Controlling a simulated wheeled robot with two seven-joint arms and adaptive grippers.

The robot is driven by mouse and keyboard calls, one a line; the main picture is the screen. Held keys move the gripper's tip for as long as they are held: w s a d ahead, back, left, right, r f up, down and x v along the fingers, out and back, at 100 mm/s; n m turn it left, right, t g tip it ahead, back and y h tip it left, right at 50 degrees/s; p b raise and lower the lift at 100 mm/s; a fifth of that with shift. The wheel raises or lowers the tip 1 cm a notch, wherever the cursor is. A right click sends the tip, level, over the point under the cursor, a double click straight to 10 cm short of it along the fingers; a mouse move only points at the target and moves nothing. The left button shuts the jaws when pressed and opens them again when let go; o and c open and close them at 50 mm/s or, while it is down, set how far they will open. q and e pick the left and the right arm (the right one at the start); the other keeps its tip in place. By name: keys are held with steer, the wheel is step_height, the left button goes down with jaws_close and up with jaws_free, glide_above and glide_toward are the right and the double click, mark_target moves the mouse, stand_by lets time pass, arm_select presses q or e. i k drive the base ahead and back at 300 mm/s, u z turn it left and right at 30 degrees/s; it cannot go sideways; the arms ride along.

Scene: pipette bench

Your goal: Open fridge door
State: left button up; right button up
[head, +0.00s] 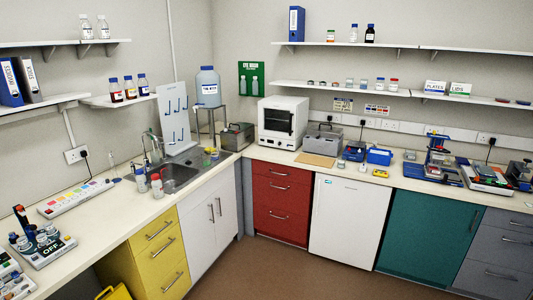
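The fridge is most likely the plain white under-counter unit (343,222), between the red drawers and the teal cupboard. Its flat front door is shut. A small green label sits at its upper left, and I cannot make out a handle on it. Neither of my grippers shows in the head view.
Red drawers (282,203) stand left of the white unit and a teal cupboard (428,235) stands right. The brown floor (290,272) in front looks clear. A yellow object (115,292) lies low at the left. Lab equipment lines the worktop.

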mark_target(349, 214)
steer(key=u, duration=0.45)
steer(key=i, duration=2.5)
steer(key=z, duration=0.75)
steer(key=i, duration=1.65)
steer(key=z, duration=0.65)
